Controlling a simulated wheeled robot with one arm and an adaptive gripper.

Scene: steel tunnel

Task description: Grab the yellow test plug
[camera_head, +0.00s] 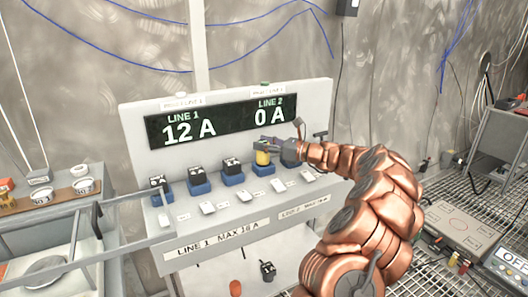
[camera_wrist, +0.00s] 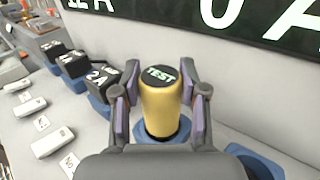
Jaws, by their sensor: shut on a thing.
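The yellow test plug (camera_wrist: 160,105) is an upright yellow cylinder with a black top marked TEST. It stands at a blue socket (camera_wrist: 172,136) on the grey panel's shelf. In the head view the plug (camera_head: 262,158) is below the Line 2 display, at the right of the row of black plugs. My gripper (camera_wrist: 159,100) has one finger on each side of the plug and is shut on it; it also shows in the head view (camera_head: 268,148). The plug's lower end is hidden in the socket, and I cannot tell whether it is fully seated.
Several black plugs (camera_head: 195,175) sit in blue sockets to the left, close by. White switches (camera_head: 207,207) line the shelf front. The display (camera_head: 180,128) reads Line 1 12 A, Line 2 0 A. An empty blue socket (camera_wrist: 250,160) is at the right. A grey rail (camera_head: 140,246) crosses at left.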

